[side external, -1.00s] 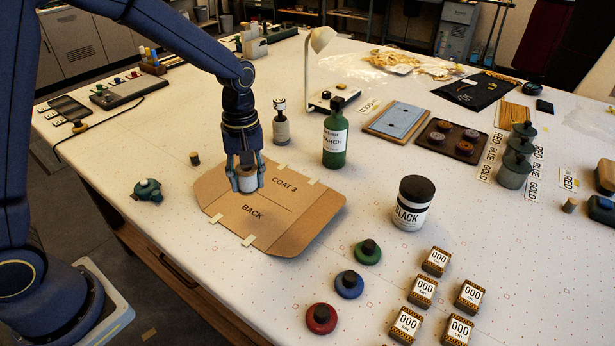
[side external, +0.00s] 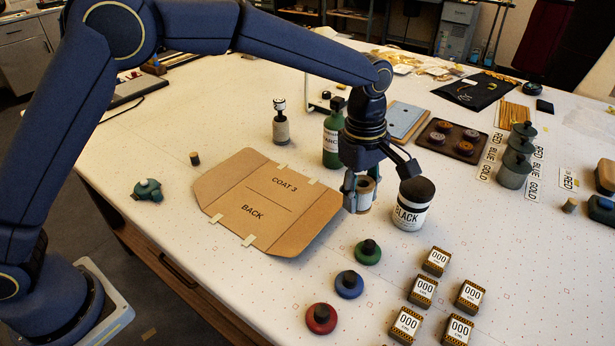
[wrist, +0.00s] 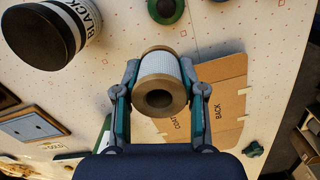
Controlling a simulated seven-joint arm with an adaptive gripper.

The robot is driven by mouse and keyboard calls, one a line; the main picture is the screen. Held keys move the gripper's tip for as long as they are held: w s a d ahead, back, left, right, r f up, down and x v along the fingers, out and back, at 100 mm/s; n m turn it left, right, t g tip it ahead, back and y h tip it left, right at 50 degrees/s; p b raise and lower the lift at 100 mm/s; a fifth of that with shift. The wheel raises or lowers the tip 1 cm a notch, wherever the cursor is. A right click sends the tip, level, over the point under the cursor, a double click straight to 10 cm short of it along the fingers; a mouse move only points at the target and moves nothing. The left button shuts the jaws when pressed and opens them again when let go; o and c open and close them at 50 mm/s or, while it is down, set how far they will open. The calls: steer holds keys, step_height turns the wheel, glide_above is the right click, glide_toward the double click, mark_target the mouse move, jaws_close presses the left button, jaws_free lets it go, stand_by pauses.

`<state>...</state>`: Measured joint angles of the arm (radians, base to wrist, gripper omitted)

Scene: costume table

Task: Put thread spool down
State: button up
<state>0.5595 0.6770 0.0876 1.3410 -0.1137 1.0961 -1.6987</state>
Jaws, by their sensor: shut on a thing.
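The thread spool (side external: 365,193), white thread between tan ends, is held between the fingers of my gripper (side external: 359,190). In the wrist view the spool (wrist: 160,82) sits between both fingers of my gripper (wrist: 160,95), its hollow end toward the camera. My gripper is shut on it, between the cardboard pattern and the black-lidded jar. The spool appears close above the table; I cannot tell whether it touches.
The cardboard pattern (side external: 268,205) marked COAT 3 BACK lies to the left. The BLACK jar (side external: 413,204) stands close on the right. A green bottle (side external: 333,140) stands behind. A green-based weight (side external: 368,252) and several 000 boxes (side external: 436,261) are in front.

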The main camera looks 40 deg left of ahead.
glide_above(374, 228)
steer(key=f, duration=0.5)
steer(key=shift+s+a+f, duration=0.15)
steer(key=shift+a+f, duration=0.05)
steer(key=shift+f, duration=0.1)
steer(key=shift+w+d+f, duration=0.1)
steer(key=shift+w+f, duration=0.1)
steer(key=shift+f, duration=1.6)
steer(key=o, duration=1.2)
steer(key=shift+f, duration=0.1)
steer(key=shift+c, duration=0.2)
